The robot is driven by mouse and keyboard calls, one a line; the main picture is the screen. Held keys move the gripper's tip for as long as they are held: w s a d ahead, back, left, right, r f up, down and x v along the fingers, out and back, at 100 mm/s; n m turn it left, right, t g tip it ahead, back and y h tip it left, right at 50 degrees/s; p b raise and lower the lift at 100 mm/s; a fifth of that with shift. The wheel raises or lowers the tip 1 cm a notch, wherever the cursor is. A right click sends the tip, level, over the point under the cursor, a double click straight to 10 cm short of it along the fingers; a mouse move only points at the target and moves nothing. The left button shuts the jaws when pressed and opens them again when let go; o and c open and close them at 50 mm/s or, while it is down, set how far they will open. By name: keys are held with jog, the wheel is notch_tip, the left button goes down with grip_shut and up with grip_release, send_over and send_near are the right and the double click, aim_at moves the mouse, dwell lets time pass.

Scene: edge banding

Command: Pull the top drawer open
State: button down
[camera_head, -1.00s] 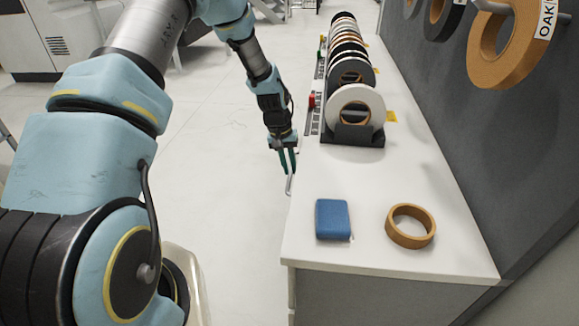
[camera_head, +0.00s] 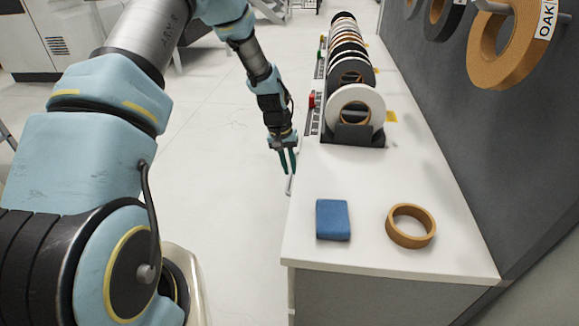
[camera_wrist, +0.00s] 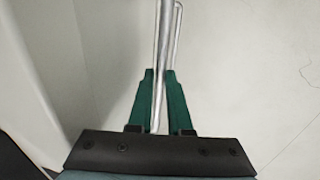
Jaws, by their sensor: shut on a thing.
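My gripper (camera_head: 288,170) is at the left edge of the white counter, low beside the cabinet front. Its two green fingers are shut on a thin metal bar handle (camera_head: 290,186). In the wrist view the handle (camera_wrist: 164,50) runs between the fingers of my gripper (camera_wrist: 160,75) and extends up past their tips. The drawer front faces away from the head camera, so the top drawer itself and any gap at it are hidden there. In the wrist view a pale surface lies left of the handle; I cannot tell how far the drawer is out.
The white counter (camera_head: 400,180) carries a blue block (camera_head: 333,220), a brown tape ring (camera_head: 390,232) and a rack of edge-banding rolls (camera_head: 362,138). More rolls (camera_head: 500,65) hang on the grey wall panel. The pale floor (camera_head: 220,190) left of the counter is clear.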

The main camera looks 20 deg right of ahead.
jog(key=w+a, duration=0.5)
jog(key=a, duration=0.5)
jog(key=w+a+b, duration=0.1)
jog(key=w+a, duration=0.5)
jog(key=a, duration=0.5)
jog(key=shift+w+b, duration=0.3)
jog(key=c, duration=0.8)
grip_release()
jog(key=shift+c, duration=0.2)
notch_tip(320, 180, up, 11)
jog(key=a+b, duration=0.1)
jog(key=b, duration=0.1)
jog(key=shift+w+a+f, duration=0.15)
jog(key=shift+w+a, duration=0.2)
jog(key=shift+w, duration=0.1)
